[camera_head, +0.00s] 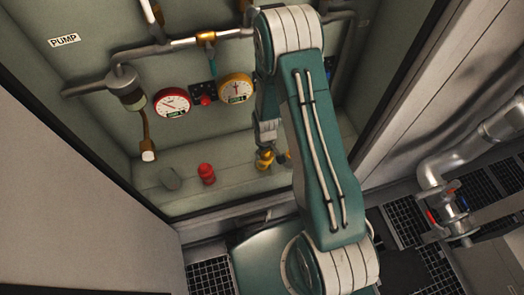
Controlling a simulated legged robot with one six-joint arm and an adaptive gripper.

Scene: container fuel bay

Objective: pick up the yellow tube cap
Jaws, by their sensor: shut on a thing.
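The yellow tube cap (264,162) is at the lower end of my gripper (265,151), low over the ledge at the back of the bay. My gripper points down and is shut on the cap. The fingers are small in this view and partly hidden by my arm. I cannot tell whether the cap still touches the ledge. Another small yellow bit shows just right of it at the edge of my arm, mostly hidden.
A red cap (206,174) and a grey-green cap (170,179) stand on the ledge (234,172) to the left. Above are a red gauge (172,102), a yellow gauge (236,88) and pipes. A hanging hose (147,143) ends above the ledge. Walls flank the opening.

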